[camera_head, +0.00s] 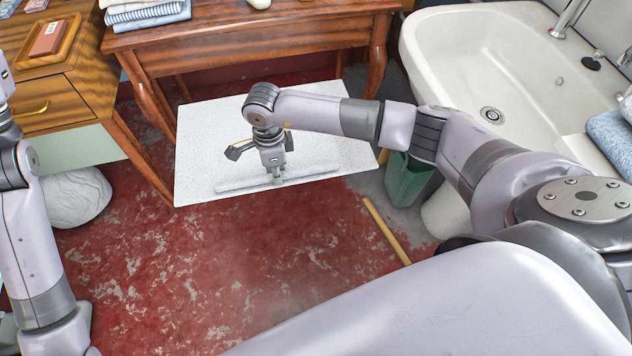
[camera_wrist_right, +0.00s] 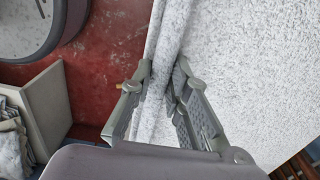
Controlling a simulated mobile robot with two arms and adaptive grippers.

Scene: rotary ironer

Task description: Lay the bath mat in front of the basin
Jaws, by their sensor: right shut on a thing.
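The bath mat (camera_head: 212,130) is a white, grey-speckled rectangle spread over the red floor in front of the wooden table, to the left of the basin (camera_head: 470,70). A raised fold runs along its near part. My right gripper (camera_head: 277,178) points down and is shut on this fold. In the right wrist view the fingers (camera_wrist_right: 160,90) pinch the fold, with the mat (camera_wrist_right: 250,60) spreading to the right. I cannot tell whether the mat touches the floor everywhere. My left arm shows at the left edge of the head view, but its gripper is out of view.
The wooden table (camera_head: 250,38) stands behind the mat, a drawer cabinet (camera_head: 60,85) to its left. A green bin (camera_head: 405,180) and a wooden stick (camera_head: 385,230) are near the basin's foot. A pale rounded object (camera_head: 80,200) sits left. Red floor (camera_head: 200,260) nearer me is clear.

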